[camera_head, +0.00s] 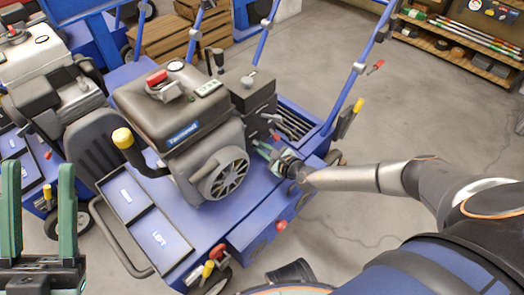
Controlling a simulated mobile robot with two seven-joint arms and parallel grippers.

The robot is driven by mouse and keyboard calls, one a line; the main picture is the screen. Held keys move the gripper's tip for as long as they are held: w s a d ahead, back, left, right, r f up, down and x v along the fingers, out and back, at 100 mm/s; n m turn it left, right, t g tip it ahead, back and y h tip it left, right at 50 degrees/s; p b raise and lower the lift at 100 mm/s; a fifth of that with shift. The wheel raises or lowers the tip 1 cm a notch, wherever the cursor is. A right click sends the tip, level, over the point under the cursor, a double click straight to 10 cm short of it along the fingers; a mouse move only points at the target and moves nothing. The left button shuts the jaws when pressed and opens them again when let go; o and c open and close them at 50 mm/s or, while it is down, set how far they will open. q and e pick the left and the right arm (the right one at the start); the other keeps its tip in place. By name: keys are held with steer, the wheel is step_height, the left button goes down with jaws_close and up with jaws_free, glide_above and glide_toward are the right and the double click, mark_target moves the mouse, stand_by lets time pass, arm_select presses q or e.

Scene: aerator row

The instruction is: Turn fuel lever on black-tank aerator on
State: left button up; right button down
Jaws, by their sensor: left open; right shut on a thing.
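The black-tank aerator (178,110) stands in the middle, blue-decked, with a dark fuel tank, a red cap and a round slotted engine cover. My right gripper (264,150) reaches in from the right, low beside the engine on the deck's right side. Its green fingers are shut on a small part that looks like the fuel lever. The fingers and wrist mostly hide that part, so its angle cannot be told. A small red tip (275,136) shows just beyond the fingers. My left gripper (38,168) is open and empty at the lower left, fingers pointing up, apart from the aerator.
A white-tank aerator (35,60) stands close by at the left. The yellow-knobbed lever (123,140) and the blue handlebar (345,90) rise from the black-tank machine. A wooden pallet stack (165,38) and a shelf (460,45) stand behind.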

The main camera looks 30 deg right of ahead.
steer(key=shift+d+f+m+y+b, duration=0.1)
steer(key=shift+f+m+y+b, duration=0.05)
steer(key=shift+m+y+b, duration=0.6)
steer(key=shift+m+g+y+b, duration=0.25)
steer(key=shift+m+g+b, duration=0.25)
steer(key=shift+m+b, duration=0.15)
steer(key=shift+d+r, duration=0.1)
steer(key=shift+r, duration=0.1)
steer(key=c, duration=0.9)
jaws_free()
steer(key=shift+o, duration=0.2)
steer(key=p+v, duration=0.3)
steer(key=v, duration=0.9)
steer(key=shift+s, duration=0.2)
steer(key=shift+d, duration=0.1)
